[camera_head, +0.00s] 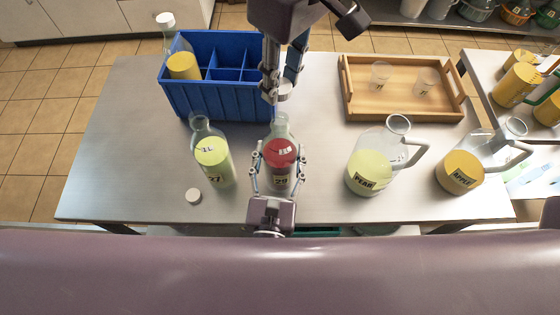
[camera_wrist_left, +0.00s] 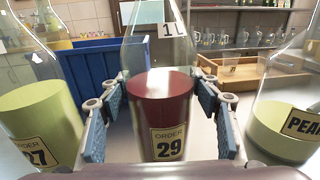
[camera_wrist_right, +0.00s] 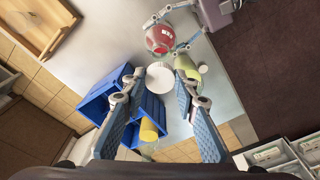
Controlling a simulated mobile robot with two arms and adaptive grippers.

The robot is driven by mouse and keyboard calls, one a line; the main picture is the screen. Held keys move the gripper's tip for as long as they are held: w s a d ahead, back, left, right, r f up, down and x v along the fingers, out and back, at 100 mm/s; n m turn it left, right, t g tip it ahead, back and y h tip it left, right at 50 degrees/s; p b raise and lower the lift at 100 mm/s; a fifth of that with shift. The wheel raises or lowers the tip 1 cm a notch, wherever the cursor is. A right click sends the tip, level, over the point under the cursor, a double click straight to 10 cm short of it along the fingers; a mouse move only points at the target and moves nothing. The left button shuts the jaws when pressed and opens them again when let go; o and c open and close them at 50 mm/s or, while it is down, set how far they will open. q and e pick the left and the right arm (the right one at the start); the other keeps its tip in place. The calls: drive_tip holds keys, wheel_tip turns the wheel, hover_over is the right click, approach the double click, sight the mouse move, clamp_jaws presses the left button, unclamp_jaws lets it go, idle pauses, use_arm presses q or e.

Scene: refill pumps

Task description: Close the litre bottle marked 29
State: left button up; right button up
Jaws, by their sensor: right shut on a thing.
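The litre bottle marked 29 (camera_head: 279,160) stands upright on the steel table, with red liquid inside and its mouth uncovered. It also shows in the left wrist view (camera_wrist_left: 162,110). My left gripper (camera_head: 279,158) has its fingers on both sides of this bottle; whether the pads press on it is unclear. My right gripper (camera_head: 279,88) is shut on a white cap (camera_head: 285,90), which appears a little beyond the bottle's mouth in the head view, apart from it. The cap shows between the fingertips in the right wrist view (camera_wrist_right: 160,77).
Bottle 27 (camera_head: 213,160) stands close left of bottle 29, with a loose white cap (camera_head: 193,195) near it. A blue crate (camera_head: 205,100) is behind. A pear jug (camera_head: 372,165), another jug (camera_head: 463,170) and a wooden tray (camera_head: 400,113) stand to the right.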

use_arm(q)
drive_tip(key=c, duration=0.9)
use_arm(e)
drive_tip(key=shift+f, duration=2.5)
drive_tip(key=shift+f, duration=0.85)
drive_tip(key=shift+f, duration=0.55)
